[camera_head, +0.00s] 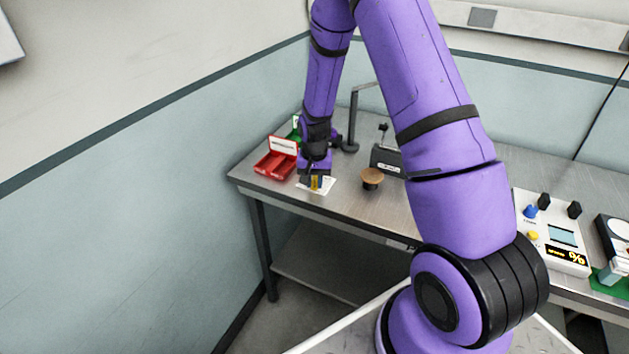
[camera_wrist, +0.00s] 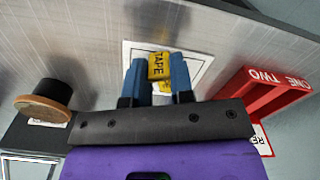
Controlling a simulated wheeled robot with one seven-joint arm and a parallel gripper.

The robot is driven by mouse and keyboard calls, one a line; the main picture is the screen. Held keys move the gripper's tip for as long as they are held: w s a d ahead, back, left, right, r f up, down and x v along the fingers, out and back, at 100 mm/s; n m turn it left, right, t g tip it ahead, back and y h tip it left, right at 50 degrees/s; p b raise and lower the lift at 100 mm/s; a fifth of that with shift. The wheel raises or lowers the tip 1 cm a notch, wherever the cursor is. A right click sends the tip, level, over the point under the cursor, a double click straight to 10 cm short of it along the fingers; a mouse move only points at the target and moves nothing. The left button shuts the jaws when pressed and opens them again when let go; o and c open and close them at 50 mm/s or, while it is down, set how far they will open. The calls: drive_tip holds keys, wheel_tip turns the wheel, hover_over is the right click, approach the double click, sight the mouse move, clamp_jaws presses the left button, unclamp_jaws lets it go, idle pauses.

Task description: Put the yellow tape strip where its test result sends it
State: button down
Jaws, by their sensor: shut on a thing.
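The yellow tape strip (camera_wrist: 160,66), marked "TAPE", is between the blue fingertips of my gripper (camera_wrist: 158,80) in the wrist view. My gripper is shut on it, over a white card (camera_wrist: 198,62) with a thin black outline. In the head view the yellow strip (camera_head: 316,183) shows just below my gripper (camera_head: 314,176), above or on the white card (camera_head: 322,190); I cannot tell whether it touches. A red two-part tray (camera_head: 273,165) stands left of my gripper. In the wrist view the tray (camera_wrist: 262,92) reads "ONE" and "TWO". A green item (camera_head: 295,132) is partly hidden behind my arm.
A round brown-topped stand (camera_head: 372,178) and a dark box (camera_head: 386,159) stand right of the card. A black post (camera_head: 352,125) rises behind. A white instrument (camera_head: 553,240) with a lit "%" display is at right. The table's (camera_head: 348,207) front strip is bare.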

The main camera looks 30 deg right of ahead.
drive_tip(key=shift+f, duration=0.15)
drive_tip(key=c, duration=1)
unclamp_jaws()
drive_tip(key=s+a+r+n+t, duration=0.1)
drive_tip(key=s+r, duration=0.1)
drive_tip(key=r, duration=1)
drive_tip(key=s+a+r+n, duration=0.1)
drive_tip(key=s+r, duration=0.2)
drive_tip(key=r, duration=0.9)
drive_tip(key=s+a+r+n+t, duration=0.1)
drive_tip(key=s+r, duration=0.4)
drive_tip(key=s, duration=0.3)
drive_tip(key=s+a+r+n+t, duration=0.1)
drive_tip(key=s+a+r+n, duration=0.1)
drive_tip(key=s+r, duration=0.3)
drive_tip(key=s+a+r+n+t, duration=0.1)
drive_tip(key=s+r, duration=0.4)
drive_tip(key=s, duration=0.7)
drive_tip(key=shift+s+a+r+n+t, duration=0.1)
drive_tip(key=shift+a+r+n+t, duration=0.3)
drive_tip(key=shift+t, duration=0.2)
